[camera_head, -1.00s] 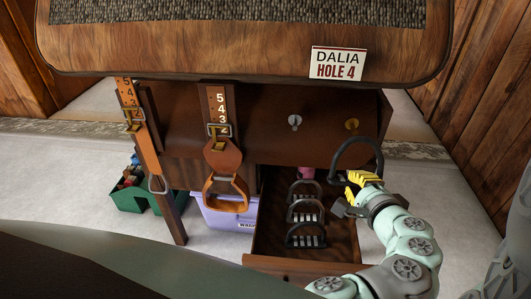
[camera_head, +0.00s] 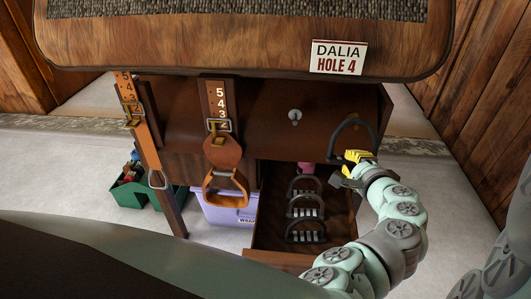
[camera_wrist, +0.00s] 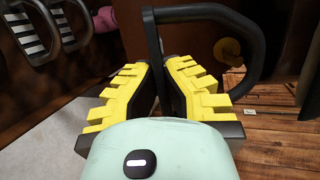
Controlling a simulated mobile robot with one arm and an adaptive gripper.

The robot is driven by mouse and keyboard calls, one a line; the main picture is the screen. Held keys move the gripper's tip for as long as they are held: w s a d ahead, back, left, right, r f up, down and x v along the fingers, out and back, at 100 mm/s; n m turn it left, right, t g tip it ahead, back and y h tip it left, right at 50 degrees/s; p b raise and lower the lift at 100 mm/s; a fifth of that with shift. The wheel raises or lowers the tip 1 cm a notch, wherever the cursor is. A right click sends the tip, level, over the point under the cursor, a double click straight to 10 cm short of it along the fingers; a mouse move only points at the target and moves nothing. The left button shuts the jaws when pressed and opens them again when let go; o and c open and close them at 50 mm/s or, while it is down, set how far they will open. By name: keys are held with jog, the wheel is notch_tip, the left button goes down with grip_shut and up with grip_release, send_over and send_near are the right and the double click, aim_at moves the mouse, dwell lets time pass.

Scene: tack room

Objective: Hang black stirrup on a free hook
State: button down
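My gripper (camera_head: 352,162), with yellow finger pads, is shut on one side of a black stirrup (camera_head: 337,129) and holds it up in front of the brown cabinet front, above the open drawer. In the wrist view the stirrup's black loop (camera_wrist: 255,60) arches from between the pads (camera_wrist: 160,85) to the right. A gold hook (camera_wrist: 229,50) shows through the loop's opening, with nothing visibly hanging on it. I cannot tell whether the loop touches it. In the head view the stirrup and gripper largely hide that hook. A silver hook (camera_head: 294,115) to the left is bare.
Three dark stirrups (camera_head: 305,208) lie in the open drawer (camera_head: 270,242), with a pink object (camera_head: 305,168) behind them. Orange leathers (camera_head: 222,150) hang at left. A purple box (camera_head: 212,212) and a green crate (camera_head: 130,198) stand on the floor. A wooden top with a sign (camera_head: 338,58) overhangs.

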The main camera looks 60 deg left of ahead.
jog(key=shift+w+a, duration=0.35)
jog(key=shift+a, duration=0.05)
jog(key=shift+w+a+f+b, duration=0.3)
jog(key=shift+w+a+f, duration=0.05)
jog(key=shift+w+a, duration=0.15)
jog(key=c, duration=1.1)
grip_release()
jog(key=shift+o, duration=0.2)
jog(key=shift+f, duration=0.1)
jog(key=v, duration=1.2)
